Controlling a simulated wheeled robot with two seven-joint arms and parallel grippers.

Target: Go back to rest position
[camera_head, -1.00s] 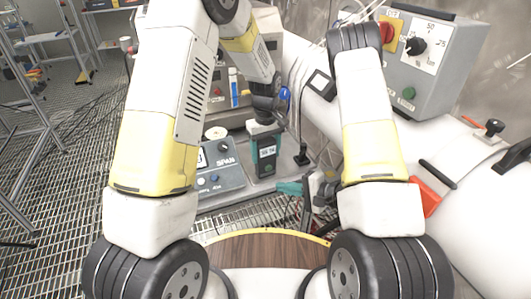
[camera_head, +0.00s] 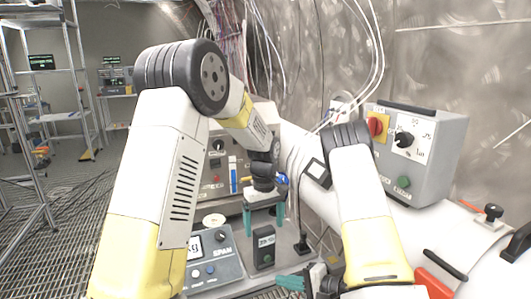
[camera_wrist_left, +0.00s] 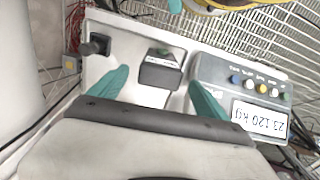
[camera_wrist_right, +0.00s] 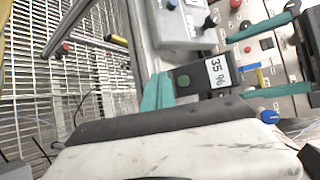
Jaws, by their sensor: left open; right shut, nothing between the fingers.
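A small dark handheld device with a "35 %" label (camera_head: 264,246) stands upright on the light bench top, right of the scale. My left gripper (camera_head: 264,217) is open and empty just above it, its teal fingers apart. In the left wrist view the device (camera_wrist_left: 160,70) shows between the spread fingers (camera_wrist_left: 157,92), clear of both. My right gripper (camera_head: 294,282) is low at the bench's front, shut and empty. In the right wrist view its teal fingers (camera_wrist_right: 158,91) are together, beside the device (camera_wrist_right: 205,76) in the picture; whether they touch it I cannot tell.
A grey scale (camera_head: 212,262) with buttons stands left of the device. A black knob (camera_head: 303,243) rises at the right. A grey control box with a red switch (camera_head: 407,155) sits on the large white pipe (camera_head: 480,225). Metal shelves (camera_head: 60,100) and open grating floor lie left.

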